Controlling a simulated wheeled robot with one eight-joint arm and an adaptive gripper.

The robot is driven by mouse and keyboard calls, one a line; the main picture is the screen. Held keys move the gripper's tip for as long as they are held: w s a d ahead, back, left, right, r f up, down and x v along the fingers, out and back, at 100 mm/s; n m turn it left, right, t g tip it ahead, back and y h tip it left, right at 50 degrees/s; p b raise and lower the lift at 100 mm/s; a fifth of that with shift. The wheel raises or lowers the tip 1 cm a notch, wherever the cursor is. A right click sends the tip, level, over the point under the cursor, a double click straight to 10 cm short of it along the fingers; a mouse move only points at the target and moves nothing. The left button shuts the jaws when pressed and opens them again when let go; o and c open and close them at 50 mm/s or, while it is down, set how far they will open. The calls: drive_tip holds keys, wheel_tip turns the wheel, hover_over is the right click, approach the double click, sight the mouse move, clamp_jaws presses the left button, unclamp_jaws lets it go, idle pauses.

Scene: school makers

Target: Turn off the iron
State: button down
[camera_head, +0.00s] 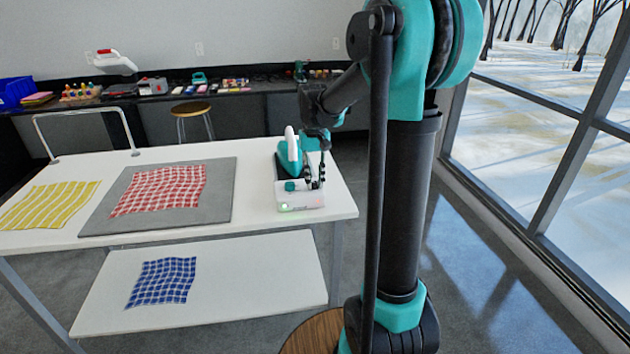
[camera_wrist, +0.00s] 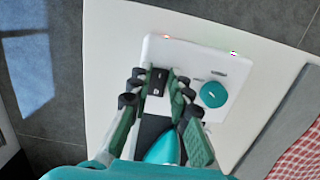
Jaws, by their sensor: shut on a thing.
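The iron (camera_head: 290,157), teal with a white handle, stands on its white station (camera_head: 300,201) at the right end of the white table. The station (camera_wrist: 190,57) has a teal round knob (camera_wrist: 214,94) and a small black block (camera_wrist: 157,81), which looks like a switch. A green light (camera_head: 284,206) glows on the station's front. My gripper (camera_wrist: 158,84) is over the station, its two fingers closed on either side of the black block; it also shows in the head view (camera_head: 317,182). The teal iron (camera_wrist: 165,150) is partly hidden below the fingers.
A grey mat (camera_head: 222,204) with a red checked cloth (camera_head: 160,190) lies left of the station, beside a yellow cloth (camera_head: 50,204). A blue cloth (camera_head: 162,281) lies on the lower shelf (camera_head: 250,275). A stool (camera_head: 190,110) stands behind the table. Windows are at right.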

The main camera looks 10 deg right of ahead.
sight(313, 182)
drive_tip(key=shift+w+r+g, duration=0.1)
drive_tip(key=shift+w+g, duration=0.15)
drive_tip(key=shift+g, duration=0.65)
drive_tip(key=c, duration=1.4)
unclamp_jaws()
drive_tip(key=v, duration=1.2)
drive_tip(key=shift+s, duration=0.1)
